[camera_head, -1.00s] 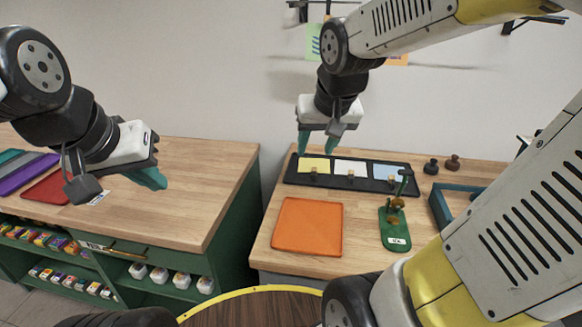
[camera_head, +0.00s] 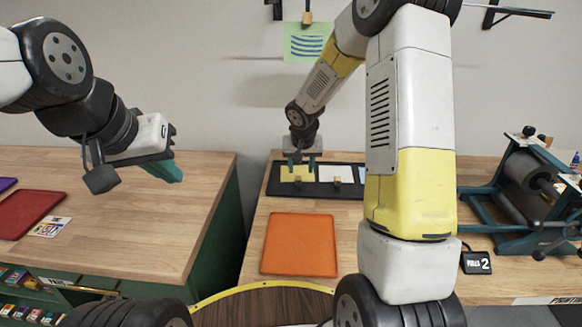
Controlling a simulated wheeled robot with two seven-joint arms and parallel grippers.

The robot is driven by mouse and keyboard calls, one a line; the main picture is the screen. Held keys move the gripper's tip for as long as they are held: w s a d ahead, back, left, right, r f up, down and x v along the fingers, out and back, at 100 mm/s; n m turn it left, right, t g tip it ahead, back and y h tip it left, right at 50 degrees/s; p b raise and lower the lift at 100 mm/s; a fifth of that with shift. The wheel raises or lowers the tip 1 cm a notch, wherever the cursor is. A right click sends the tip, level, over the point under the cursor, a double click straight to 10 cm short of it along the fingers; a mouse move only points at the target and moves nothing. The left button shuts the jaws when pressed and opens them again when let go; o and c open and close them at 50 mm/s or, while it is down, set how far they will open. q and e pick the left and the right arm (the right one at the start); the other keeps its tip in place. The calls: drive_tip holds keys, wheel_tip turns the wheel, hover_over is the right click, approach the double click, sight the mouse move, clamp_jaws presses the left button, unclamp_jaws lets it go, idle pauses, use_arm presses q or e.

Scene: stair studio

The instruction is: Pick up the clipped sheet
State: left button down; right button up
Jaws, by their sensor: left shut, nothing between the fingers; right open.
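A light green sheet (camera_head: 305,44) with blue wavy stripes hangs from a clip (camera_head: 307,14) on the back wall, at the top of the head view. My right gripper (camera_head: 301,164) is open, pointing down well below that sheet. Its two teal fingers are at the back of a black tray (camera_head: 316,188) on the right table, just by a yellow panel (camera_head: 296,174); I cannot tell if they touch. My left gripper (camera_head: 168,170) is shut and empty above the left table, far from the sheet.
An orange tray (camera_head: 300,243) lies on the right table (camera_head: 253,250). A white panel (camera_head: 335,173) sits in the black tray. A roller press (camera_head: 528,190) stands at right. A red tray (camera_head: 27,210) and a printed card (camera_head: 49,226) lie on the left table. A gap separates the tables.

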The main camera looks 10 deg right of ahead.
sight(298, 178)
drive_tip(key=x, duration=0.6)
drive_tip(key=shift+w+a+f, duration=0.1)
drive_tip(key=shift+w+a, duration=0.15)
drive_tip(key=shift+w, duration=0.1)
clamp_jaws()
